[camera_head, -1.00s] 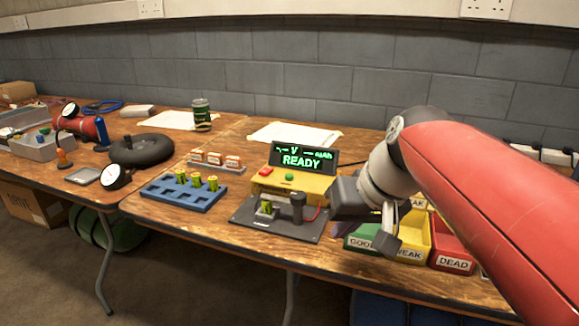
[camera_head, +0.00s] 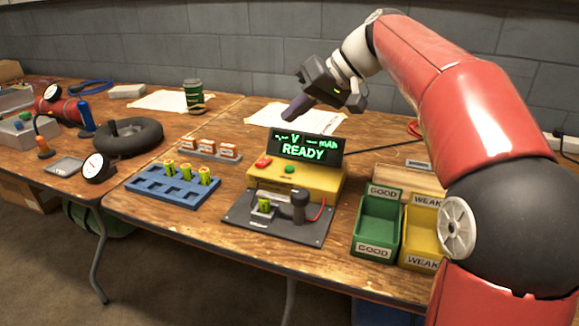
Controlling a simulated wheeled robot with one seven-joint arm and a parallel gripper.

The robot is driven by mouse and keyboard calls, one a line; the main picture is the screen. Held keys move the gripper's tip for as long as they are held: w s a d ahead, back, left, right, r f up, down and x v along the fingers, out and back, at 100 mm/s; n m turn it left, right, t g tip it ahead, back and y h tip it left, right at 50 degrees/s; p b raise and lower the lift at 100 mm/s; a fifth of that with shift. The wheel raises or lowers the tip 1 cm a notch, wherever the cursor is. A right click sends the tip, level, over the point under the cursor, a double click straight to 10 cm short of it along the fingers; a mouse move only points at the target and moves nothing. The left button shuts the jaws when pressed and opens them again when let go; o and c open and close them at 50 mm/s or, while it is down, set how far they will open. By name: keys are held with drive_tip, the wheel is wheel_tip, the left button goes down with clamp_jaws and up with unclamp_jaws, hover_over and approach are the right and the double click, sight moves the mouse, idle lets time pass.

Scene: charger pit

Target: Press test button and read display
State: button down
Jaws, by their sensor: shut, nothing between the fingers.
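The yellow battery tester (camera_head: 318,184) stands on the wooden table. Its tilted black display (camera_head: 306,146) shows "READY" in green, with dashes before "V" and "mAh". A green button (camera_head: 289,169) and a red button (camera_head: 263,162) sit on its top face. In front, a dark plate (camera_head: 292,230) carries a green-yellow battery (camera_head: 264,206) in a cradle beside a black post (camera_head: 299,205) with a red wire. My gripper (camera_head: 288,118) is shut and empty, raised above and behind the display, its fingers pointing down-left. It is apart from the buttons.
A blue rack (camera_head: 150,184) with several batteries stands left of the tester. Green GOOD (camera_head: 357,226) and yellow WEAK (camera_head: 418,256) bins stand to its right, partly behind my arm.

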drive_tip(key=shift+f+b, duration=3.8)
drive_tip(key=shift+f, duration=0.6)
drive_tip(key=shift+f, duration=0.15)
drive_tip(key=shift+f+b, duration=0.25)
drive_tip(key=shift+b, duration=0.05)
drive_tip(key=shift+f+b, duration=0.3)
drive_tip(key=shift+f, duration=0.15)
drive_tip(key=shift+r, duration=0.1)
drive_tip(key=shift+r+p, duration=0.75)
drive_tip(key=shift+p, duration=0.05)
wheel_tip(320, 180, up, 5)
drive_tip(key=p, duration=0.4)
